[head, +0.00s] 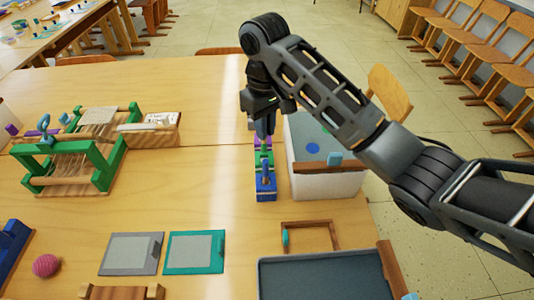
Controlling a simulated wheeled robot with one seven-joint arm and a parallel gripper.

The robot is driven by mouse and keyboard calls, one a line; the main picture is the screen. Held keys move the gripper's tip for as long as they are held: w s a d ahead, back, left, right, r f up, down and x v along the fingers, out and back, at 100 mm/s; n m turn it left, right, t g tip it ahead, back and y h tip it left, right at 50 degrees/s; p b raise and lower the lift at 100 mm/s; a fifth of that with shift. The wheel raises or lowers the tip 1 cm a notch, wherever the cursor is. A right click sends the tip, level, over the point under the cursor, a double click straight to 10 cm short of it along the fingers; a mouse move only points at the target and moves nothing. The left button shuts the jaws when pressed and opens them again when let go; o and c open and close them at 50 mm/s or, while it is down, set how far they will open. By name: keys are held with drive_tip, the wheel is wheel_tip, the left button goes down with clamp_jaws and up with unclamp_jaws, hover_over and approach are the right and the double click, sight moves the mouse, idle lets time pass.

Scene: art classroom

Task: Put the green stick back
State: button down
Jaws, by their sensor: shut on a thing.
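My gripper (265,130) points down over a row of small coloured blocks on the table, beside a white bin. Its fingers are shut on a thin thing that they mostly hide; it appears to be the green stick. Just below the fingertips is the green block (264,159). In front of it is a blue block (266,187) with an upright blue piece, and behind it a purple block (256,142), partly covered by the gripper. I cannot tell whether the held stick touches the green block.
The white bin (325,185) stands close on the right of the row. A green loom frame (110,160) stands at the left. Two flat framed pieces (194,252) and a dark tray (320,280) lie nearer. The table left of the row is clear.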

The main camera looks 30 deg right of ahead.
sight(265, 150)
wheel_tip(265, 150, down, 8)
drive_tip(key=shift+r+p, duration=0.2)
drive_tip(key=shift+p, duration=0.15)
drive_tip(key=shift+f, duration=0.1)
drive_tip(key=c, duration=1.1)
unclamp_jaws()
drive_tip(key=shift+c, duration=0.2)
wheel_tip(265, 150, up, 12)
drive_tip(key=shift+r+p, duration=0.2)
drive_tip(key=shift+p, duration=0.95)
